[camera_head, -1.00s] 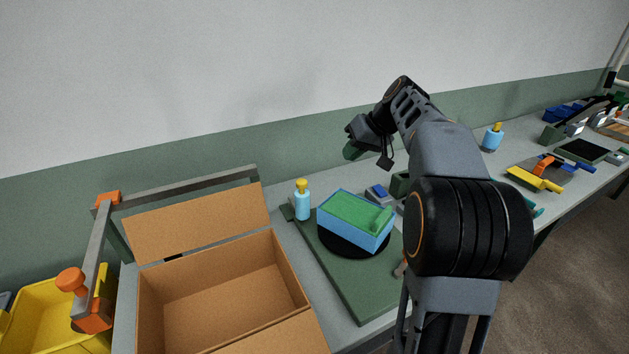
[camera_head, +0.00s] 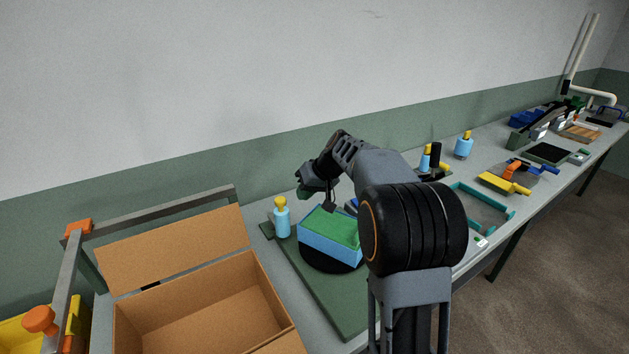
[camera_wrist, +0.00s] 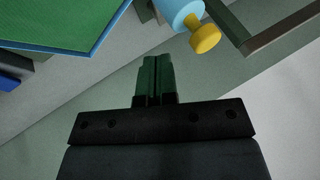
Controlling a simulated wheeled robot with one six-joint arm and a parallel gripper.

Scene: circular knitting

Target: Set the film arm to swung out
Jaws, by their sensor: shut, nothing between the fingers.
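A grey arm (camera_head: 62,278), which I take to be the film arm, runs forward from an orange joint (camera_head: 79,229) at the left of the cardboard box. An orange knob (camera_head: 40,319) sits at its near end. A grey rail (camera_head: 165,204) runs right from the joint behind the box; part of a grey bar (camera_wrist: 268,32) shows at the upper right of the wrist view. My gripper (camera_head: 302,191) is raised behind the blue block, well right of the arm. In the wrist view its green fingers (camera_wrist: 155,77) are together, with nothing between them.
The open cardboard box (camera_head: 205,310) stands on the bench. A blue bottle with a yellow top (camera_head: 282,222) is close to my gripper. A blue block with a green top (camera_head: 330,243) sits on a dark disc. A yellow bin (camera_head: 22,332) is at the lower left.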

